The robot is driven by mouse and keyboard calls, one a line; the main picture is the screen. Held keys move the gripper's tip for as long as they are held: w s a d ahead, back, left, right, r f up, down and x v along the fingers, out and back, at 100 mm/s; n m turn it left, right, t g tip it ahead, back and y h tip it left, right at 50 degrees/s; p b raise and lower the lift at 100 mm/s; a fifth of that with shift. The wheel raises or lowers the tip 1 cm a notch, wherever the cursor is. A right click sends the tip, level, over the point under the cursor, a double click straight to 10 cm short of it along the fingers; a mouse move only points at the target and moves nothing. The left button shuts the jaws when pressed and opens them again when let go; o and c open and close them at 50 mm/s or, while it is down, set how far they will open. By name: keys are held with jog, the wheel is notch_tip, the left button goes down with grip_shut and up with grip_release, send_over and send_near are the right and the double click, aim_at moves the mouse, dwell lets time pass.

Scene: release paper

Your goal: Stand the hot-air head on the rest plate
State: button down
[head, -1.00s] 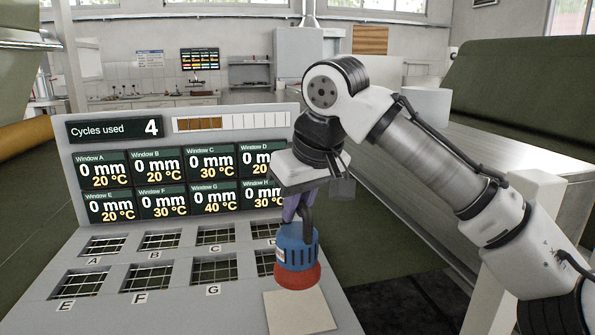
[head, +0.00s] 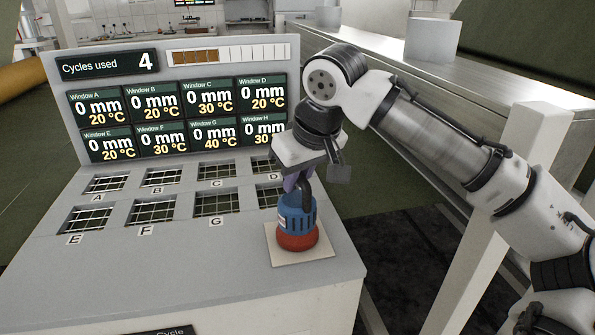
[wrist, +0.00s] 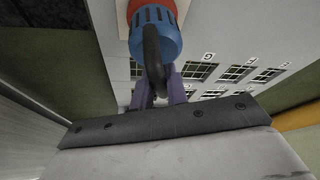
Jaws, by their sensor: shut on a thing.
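The hot-air head (head: 297,222) is a blue slotted cylinder with a red base and a black handle on top. It is upright over the pale square rest plate (head: 318,251) at the panel's front right, and its red base appears to touch the plate. In the wrist view the hot-air head (wrist: 154,32) shows at the top with its black handle toward me. My gripper (head: 293,184) is above it, its purple fingers (wrist: 160,92) shut on the handle. The fingertips are partly hidden by the handle.
The grey panel (head: 120,265) has several gridded windows marked by letters; window H is partly hidden. Behind it stands a display board (head: 180,110) reading "Cycles used 4". A metal table (head: 440,80) and a white post (head: 500,200) stand to the right.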

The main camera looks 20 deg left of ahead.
jog(key=c, duration=1.4)
grip_release()
jog(key=shift+r, duration=0.1)
jog(key=v, duration=1.2)
jog(key=shift+w, duration=0.1)
